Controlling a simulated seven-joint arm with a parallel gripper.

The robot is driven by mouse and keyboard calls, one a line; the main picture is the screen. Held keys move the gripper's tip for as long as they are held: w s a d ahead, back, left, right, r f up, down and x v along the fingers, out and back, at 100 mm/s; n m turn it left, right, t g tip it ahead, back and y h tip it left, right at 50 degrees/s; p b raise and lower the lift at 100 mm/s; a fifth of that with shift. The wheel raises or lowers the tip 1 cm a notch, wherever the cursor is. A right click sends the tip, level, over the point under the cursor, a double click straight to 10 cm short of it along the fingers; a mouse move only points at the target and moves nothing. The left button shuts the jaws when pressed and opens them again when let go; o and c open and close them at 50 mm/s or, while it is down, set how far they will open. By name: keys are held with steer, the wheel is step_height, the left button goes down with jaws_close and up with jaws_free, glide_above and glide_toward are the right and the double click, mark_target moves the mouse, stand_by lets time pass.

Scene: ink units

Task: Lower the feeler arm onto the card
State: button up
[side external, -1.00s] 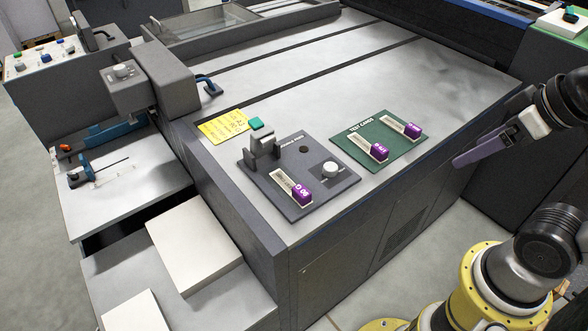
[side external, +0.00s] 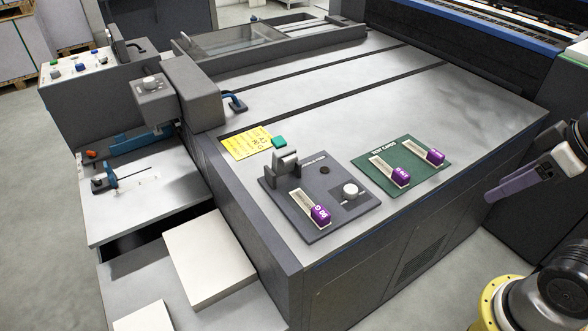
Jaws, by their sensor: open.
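A dark grey panel (side external: 286,222) lies on the near corner of the machine top. The feeler arm seems to be the grey block (side external: 285,161) at its back left, with a teal tab (side external: 279,142) at its upper end. It is too small to tell exactly how far it is tilted. A pale card (side external: 302,203) with a purple grip (side external: 321,215) lies on the panel, in front of the block. My gripper (side external: 512,184), with a long purple finger showing, is at the right edge, beyond the machine's edge, well away from the panel. It is open and holds nothing visible.
A green board (side external: 383,186) marked "TEST CARDS" holds two purple-ended cards to the right of the panel. The machine top (side external: 330,95) behind is mostly clear.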

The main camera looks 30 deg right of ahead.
mark_target(272, 143)
steer(key=w+a+r+n+g+y, duration=0.1)
steer(key=w+a+r+y, duration=0.2)
steer(key=w+a+r, duration=0.4)
steer(key=w+a+r+n+g+y, duration=0.1)
steer(key=w+a+r+y, duration=0.4)
steer(key=r, duration=0.4)
steer(key=w+a+r+n+g+y, duration=0.1)
steer(key=w+r+n+g+y, duration=0.15)
steer(key=w, duration=1.55)
steer(key=w+d+f+g+y, duration=0.1)
steer(key=w+d+f+y, duration=0.15)
steer(key=w+f, duration=0.4)
steer(key=w+d+f+y, duration=0.2)
steer(key=w+f+y, duration=0.1)
steer(key=w+f, duration=0.35)
steer(key=w+d+f+m+y, duration=0.1)
steer(key=w+d+f+m, duration=0.1)
steer(key=f, duration=0.9)
steer(key=w+d+f+m+y, duration=0.1)
steer(key=w+d+f, duration=0.15)
steer(key=f, duration=0.85)
steer(key=shift+t, duration=0.25)
steer(key=a, duration=0.9)
steer(key=s+a, duration=0.1)
steer(key=a, duration=0.3)
steer(key=shift+a+r, duration=0.1)
steer(key=shift+a, duration=0.1)
